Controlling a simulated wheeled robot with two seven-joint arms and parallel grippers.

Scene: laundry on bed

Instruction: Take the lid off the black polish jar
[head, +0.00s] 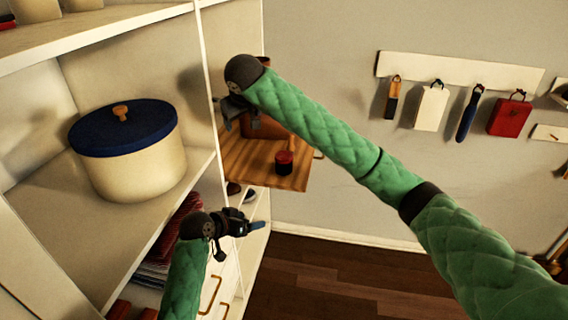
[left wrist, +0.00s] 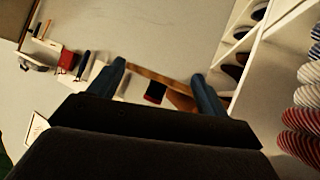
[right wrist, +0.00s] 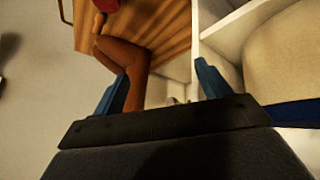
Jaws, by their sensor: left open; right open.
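The polish jar (head: 284,163), dark with red on it, stands on a wooden board (head: 250,165) at the shelf's right side. It also shows in the left wrist view (left wrist: 155,92), between my left fingertips but well beyond them. In the right wrist view only a red part (right wrist: 105,4) shows at the top edge. My left gripper (head: 257,226) is open and empty, below the board. My right gripper (head: 232,112) is open above the board's far left part, left of the jar. A brown leather item (right wrist: 125,60) lies below it; contact is unclear.
A cream pot with a blue lid (head: 125,145) stands on the white shelf (head: 75,215) at left. Folded striped cloths (head: 170,245) lie below. A wall rack (head: 455,72) holds several hanging tools. The floor (head: 350,275) at lower middle is clear.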

